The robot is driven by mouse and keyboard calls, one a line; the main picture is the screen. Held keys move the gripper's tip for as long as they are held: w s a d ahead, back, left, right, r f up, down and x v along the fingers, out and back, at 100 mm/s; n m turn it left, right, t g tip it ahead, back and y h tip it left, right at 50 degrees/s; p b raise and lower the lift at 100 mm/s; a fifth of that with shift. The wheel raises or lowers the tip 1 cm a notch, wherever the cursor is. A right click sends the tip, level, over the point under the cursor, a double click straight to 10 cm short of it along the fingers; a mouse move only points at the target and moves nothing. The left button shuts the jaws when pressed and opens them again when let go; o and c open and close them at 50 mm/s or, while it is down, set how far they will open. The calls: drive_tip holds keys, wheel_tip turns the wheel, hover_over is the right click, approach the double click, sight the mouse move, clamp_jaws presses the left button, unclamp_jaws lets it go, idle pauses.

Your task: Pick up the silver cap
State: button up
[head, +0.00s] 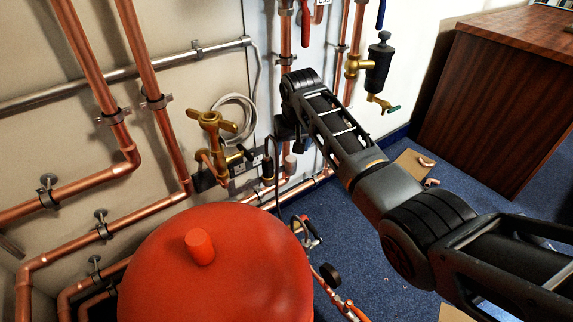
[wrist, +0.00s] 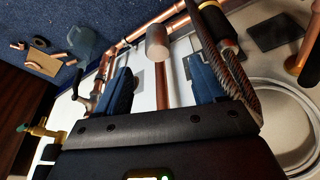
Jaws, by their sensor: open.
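The silver cap (wrist: 157,42) is a short grey cylinder beside a copper pipe in the wrist view. It lies ahead of my gripper (wrist: 160,78), in line with the gap between the two blue-grey fingers and just beyond their tips. The fingers are apart with nothing held between them. In the head view the cap (head: 290,163) shows small, low on the wall just below the end of my arm. The fingers are hard to make out there.
A black cylinder with a braided cable (wrist: 228,60) runs close by the right finger. Copper pipes (head: 165,140) and a brass valve (head: 210,122) line the wall. A red tank (head: 225,270) stands in front. A wooden cabinet (head: 490,110) stands right, with blue carpet between.

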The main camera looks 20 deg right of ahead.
sight(291, 159)
drive_tip(key=b+x, duration=0.3)
drive_tip(key=x, duration=0.3)
drive_tip(key=shift+d, duration=0.15)
drive_tip(key=shift+c, duration=0.5)
drive_tip(key=c, duration=1.1)
